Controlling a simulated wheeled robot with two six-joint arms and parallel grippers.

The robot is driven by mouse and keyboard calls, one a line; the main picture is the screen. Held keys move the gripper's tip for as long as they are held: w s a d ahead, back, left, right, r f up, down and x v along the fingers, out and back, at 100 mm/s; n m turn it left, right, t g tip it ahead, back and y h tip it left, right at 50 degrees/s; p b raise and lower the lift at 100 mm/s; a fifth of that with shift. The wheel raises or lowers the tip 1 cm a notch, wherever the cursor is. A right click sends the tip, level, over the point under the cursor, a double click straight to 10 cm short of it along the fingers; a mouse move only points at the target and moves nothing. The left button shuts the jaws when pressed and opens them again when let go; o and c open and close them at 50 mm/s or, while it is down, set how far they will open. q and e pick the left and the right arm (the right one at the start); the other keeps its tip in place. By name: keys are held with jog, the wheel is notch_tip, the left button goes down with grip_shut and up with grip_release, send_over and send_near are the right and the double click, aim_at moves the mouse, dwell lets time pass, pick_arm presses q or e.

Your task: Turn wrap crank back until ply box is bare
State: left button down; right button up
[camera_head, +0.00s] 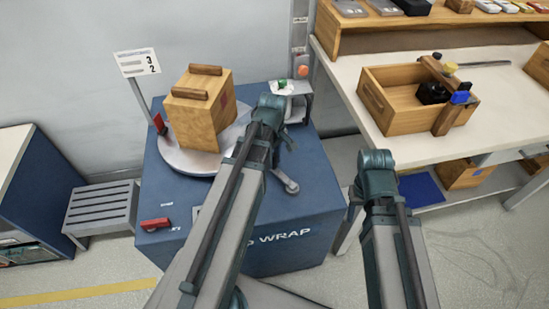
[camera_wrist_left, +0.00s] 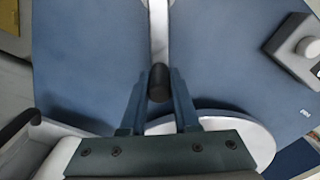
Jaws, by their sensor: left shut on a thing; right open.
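The ply box (camera_head: 192,130), light brown with darker wooden bars on top and a reddish mark on one side, sits on the round pale turntable (camera_head: 180,160). I make out no film on its visible faces. The wrap crank (camera_head: 285,178) is a grey arm on top of the blue wrap stand. In the left wrist view its dark knob (camera_wrist_left: 158,82) is between the fingers of my left gripper (camera_wrist_left: 159,88), which is shut on it. In the head view my left gripper (camera_head: 288,140) partly hides the crank. My right gripper (camera_head: 355,193) is open, mostly hidden by its wrist.
A sign (camera_head: 138,62) showing 3 and 2 stands behind the turntable. A bench (camera_head: 405,150) with a wooden crate (camera_head: 395,105) stands right.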

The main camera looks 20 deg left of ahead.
pick_arm(q)
jog(key=shift+s, duration=0.25)
jog(key=c, duration=0.6)
grip_release()
jog(key=shift+c, duration=0.2)
jog(key=shift+r, duration=0.1)
notch_tip(320, 180, up, 14)
jog(key=p, duration=1.4)
jog(key=shift+f, duration=0.2)
